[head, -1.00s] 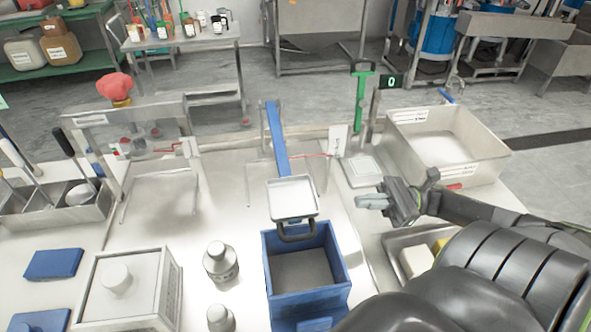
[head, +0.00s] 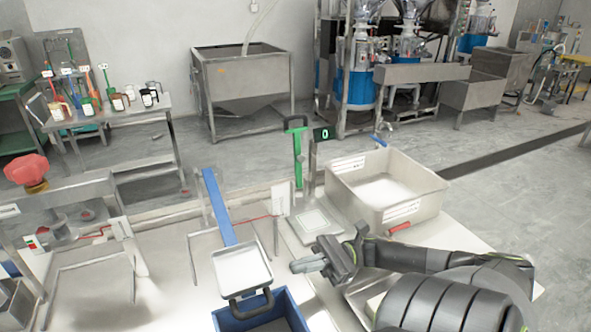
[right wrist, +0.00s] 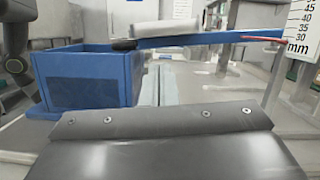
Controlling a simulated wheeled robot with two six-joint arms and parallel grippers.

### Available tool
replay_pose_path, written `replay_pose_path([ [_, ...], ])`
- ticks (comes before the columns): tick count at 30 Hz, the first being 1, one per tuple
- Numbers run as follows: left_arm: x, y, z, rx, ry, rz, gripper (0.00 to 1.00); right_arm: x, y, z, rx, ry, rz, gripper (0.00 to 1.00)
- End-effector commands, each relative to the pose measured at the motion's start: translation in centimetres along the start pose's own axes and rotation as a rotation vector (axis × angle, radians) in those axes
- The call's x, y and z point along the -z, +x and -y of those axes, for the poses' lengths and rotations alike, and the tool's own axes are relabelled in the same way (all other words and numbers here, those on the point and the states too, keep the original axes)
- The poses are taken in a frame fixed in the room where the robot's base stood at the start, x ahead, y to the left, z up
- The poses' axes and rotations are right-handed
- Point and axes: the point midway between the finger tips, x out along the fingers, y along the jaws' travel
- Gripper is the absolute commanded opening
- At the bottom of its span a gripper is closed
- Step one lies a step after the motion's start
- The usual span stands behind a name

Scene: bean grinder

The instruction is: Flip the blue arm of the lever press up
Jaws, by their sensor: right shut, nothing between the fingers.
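The blue arm (head: 218,208) of the lever press slopes from its back stand toward me. Its near end carries a white square plate (head: 243,270) and a dark handle loop (head: 250,301) over the back edge of a blue box (head: 282,322). In the right wrist view the blue arm (right wrist: 215,40) runs nearly level, with the dark handle end (right wrist: 123,44) near the rim of the blue box (right wrist: 90,80). My right gripper (head: 300,265) is shut and empty, just right of the plate and apart from it. My left gripper does not show.
Bare table lies between the two presses.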

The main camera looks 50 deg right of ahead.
Motion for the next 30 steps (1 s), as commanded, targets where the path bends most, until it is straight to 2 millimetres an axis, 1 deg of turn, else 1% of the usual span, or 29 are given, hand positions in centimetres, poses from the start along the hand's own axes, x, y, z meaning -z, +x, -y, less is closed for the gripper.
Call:
replay_pose_path([
  [1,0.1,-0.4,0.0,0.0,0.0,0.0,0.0,-0.3,1.1,0.0,-0.001,-0.002,0.005,0.0],
  [6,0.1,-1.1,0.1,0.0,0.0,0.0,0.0,-0.3,4.3,0.0,-0.002,-0.001,0.005,0.0],
  [9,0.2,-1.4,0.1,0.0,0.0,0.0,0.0,-0.3,5.9,0.0,-0.001,-0.001,0.005,0.0],
  [12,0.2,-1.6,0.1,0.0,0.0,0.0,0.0,-0.1,7.0,0.0,0.0,0.0,0.003,0.0],
  [17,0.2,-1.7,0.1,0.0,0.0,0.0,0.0,-0.1,7.8,0.0,-0.001,0.001,0.001,0.0],
  [26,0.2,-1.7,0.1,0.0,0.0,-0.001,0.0,0.0,7.9,0.0,0.0,0.001,0.0,0.0],
  [30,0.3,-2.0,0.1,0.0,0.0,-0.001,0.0,-0.3,7.9,0.0,0.001,0.006,0.0,0.0],
])
